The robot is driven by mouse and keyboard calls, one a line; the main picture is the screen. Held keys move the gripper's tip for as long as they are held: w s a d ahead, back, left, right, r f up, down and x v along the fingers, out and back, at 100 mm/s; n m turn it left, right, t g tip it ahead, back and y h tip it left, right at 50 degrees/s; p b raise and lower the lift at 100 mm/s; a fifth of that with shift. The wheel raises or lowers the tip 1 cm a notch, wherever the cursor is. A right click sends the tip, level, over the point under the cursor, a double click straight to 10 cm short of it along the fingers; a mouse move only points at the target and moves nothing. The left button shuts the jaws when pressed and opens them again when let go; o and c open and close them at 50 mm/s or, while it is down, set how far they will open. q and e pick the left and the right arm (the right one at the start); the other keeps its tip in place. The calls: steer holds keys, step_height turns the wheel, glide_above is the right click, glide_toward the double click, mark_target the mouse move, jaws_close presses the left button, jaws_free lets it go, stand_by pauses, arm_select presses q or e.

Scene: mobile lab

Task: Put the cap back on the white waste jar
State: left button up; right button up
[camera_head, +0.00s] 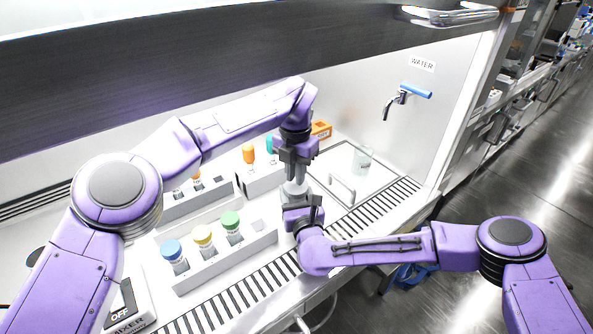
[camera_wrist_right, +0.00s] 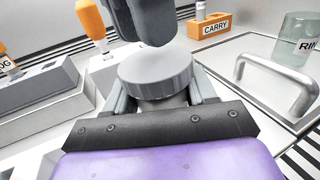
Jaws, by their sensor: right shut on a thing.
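The white waste jar (camera_head: 295,189) stands upright near the front of the bench, between my two grippers, and most of it is hidden. In the right wrist view a grey ridged cap (camera_wrist_right: 156,72) sits level at the jar's top; I cannot tell whether it is fully seated. My right gripper (camera_head: 300,208) is shut on the jar from the front, with its fingers (camera_wrist_right: 157,103) on either side just below the cap. My left gripper (camera_head: 296,165) points down from above, directly over the cap; its dark grey fingers (camera_wrist_right: 150,22) are close above it, and their opening is unclear.
A front rack (camera_head: 245,252) holds blue, yellow and green-capped vials on the left. Another rack (camera_head: 190,208) stands behind it. An orange CARRY block (camera_wrist_right: 216,28), a glass beaker (camera_head: 362,158) and a metal handle (camera_head: 342,187) are behind and right. A slatted grille (camera_head: 385,205) runs along the front.

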arm_select(q)
steer(key=shift+f, duration=0.85)
steer(key=shift+s+r, duration=0.1)
steer(key=shift+r, duration=1.95)
arm_select(e)
steer(key=o, duration=1.6)
arm_select(q)
step_height(320, 180, down, 2)
steer(key=shift+f+b, duration=0.25)
steer(key=shift+b, duration=1)
arm_select(e)
steer(key=v, duration=0.9)
steer(key=shift+s, duration=0.3)
steer(key=shift+s+d, duration=0.15)
steer(key=shift+s, duration=0.3)
